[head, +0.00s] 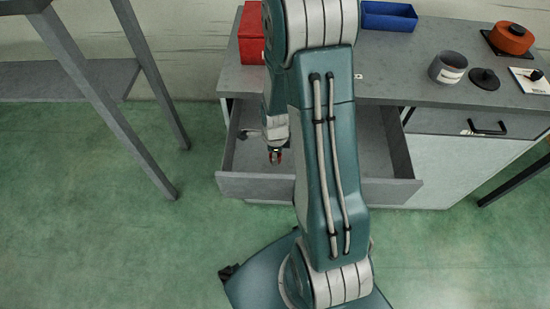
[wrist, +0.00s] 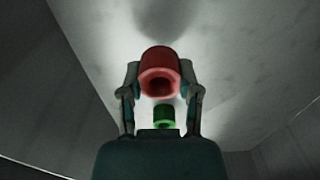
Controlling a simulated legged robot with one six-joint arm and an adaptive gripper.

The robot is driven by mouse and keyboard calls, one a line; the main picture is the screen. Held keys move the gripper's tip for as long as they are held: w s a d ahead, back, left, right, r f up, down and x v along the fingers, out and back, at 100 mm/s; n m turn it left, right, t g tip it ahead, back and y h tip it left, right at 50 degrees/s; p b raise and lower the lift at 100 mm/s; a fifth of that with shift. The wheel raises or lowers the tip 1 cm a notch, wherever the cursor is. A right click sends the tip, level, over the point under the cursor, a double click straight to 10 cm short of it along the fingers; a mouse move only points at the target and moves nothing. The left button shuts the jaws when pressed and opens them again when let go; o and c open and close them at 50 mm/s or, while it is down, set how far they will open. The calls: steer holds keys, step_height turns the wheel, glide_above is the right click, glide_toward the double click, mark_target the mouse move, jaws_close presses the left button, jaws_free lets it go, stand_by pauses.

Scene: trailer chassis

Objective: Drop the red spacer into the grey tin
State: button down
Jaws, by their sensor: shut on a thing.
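The red spacer (wrist: 160,72) is a short hollow cylinder between the two fingers of my gripper (wrist: 160,90) in the wrist view. The fingers are shut on its sides. The grey tin (head: 447,70), with a pale label, stands upright on the counter at the right, well away from my gripper. The inside of the tin is barely visible.
A small green ring (wrist: 163,116) shows below the spacer in the wrist view; its distance is unclear. The counter also holds a red box (head: 250,36), blue bin (head: 388,17), dark lid (head: 484,79) and orange-red pot (head: 511,39). A table frame (head: 105,100) stands left.

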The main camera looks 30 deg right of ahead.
step_height(320, 180, up, 7)
steer(key=shift+r, duration=0.2)
